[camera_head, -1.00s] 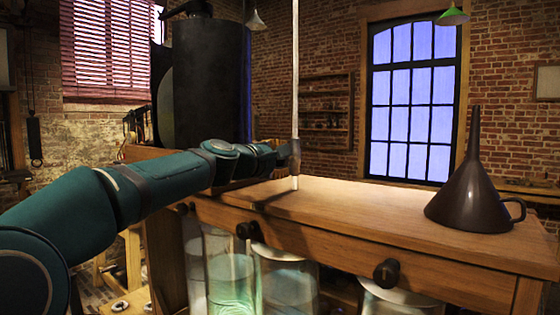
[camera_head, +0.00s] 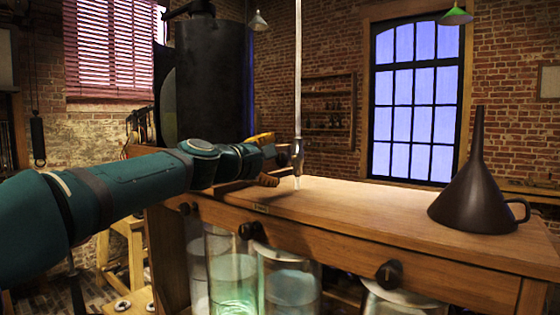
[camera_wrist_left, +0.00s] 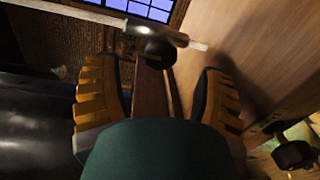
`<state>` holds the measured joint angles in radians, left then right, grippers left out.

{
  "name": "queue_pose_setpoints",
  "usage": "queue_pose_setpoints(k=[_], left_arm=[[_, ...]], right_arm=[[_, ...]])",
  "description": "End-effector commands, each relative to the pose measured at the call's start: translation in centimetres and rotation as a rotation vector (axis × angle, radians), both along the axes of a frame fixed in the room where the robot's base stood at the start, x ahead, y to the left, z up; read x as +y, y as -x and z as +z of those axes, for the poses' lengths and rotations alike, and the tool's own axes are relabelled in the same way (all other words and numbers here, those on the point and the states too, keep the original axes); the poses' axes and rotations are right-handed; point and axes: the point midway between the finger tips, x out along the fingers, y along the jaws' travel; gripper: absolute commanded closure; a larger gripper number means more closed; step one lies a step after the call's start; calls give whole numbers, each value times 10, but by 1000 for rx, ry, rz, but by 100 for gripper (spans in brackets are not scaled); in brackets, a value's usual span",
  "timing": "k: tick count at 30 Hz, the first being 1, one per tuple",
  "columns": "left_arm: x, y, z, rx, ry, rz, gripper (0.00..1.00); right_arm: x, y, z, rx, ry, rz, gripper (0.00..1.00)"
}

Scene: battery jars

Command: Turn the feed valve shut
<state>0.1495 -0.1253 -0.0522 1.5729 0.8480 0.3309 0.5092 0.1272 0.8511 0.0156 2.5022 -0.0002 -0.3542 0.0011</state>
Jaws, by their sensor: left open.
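A thin vertical pipe (camera_head: 298,70) comes down over the table's far left end. A grey metal fitting (camera_head: 297,152) near its lower end looks like the feed valve. In the left wrist view the pipe crosses the top, with a round dark knob (camera_wrist_left: 160,52) facing me. My left gripper (camera_head: 271,162) is just left of the fitting, its yellow fingers apart and empty. In the left wrist view the left gripper (camera_wrist_left: 157,70) has one finger on each side, with the knob ahead between them. I cannot tell whether either finger touches it. My right gripper is not in view.
A dark funnel (camera_head: 472,190) stands on the right of the wooden table (camera_head: 370,212). Black knobs (camera_head: 389,273) line its front, with glass jars (camera_head: 292,285) below. A large black cylinder (camera_head: 209,80) stands behind my left arm. The tabletop between pipe and funnel is clear.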

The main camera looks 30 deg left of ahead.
Motion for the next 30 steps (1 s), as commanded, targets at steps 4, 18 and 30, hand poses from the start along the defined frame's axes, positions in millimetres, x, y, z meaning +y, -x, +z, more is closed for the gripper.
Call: queue_pose_setpoints(k=[4,18,30], left_arm=[[3,32,3,-2,0,1,30],[6,71,4,1,-1,1,30],[5,71,5,0,0,0,30]], right_arm=[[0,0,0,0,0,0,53],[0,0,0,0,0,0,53],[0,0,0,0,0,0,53]])
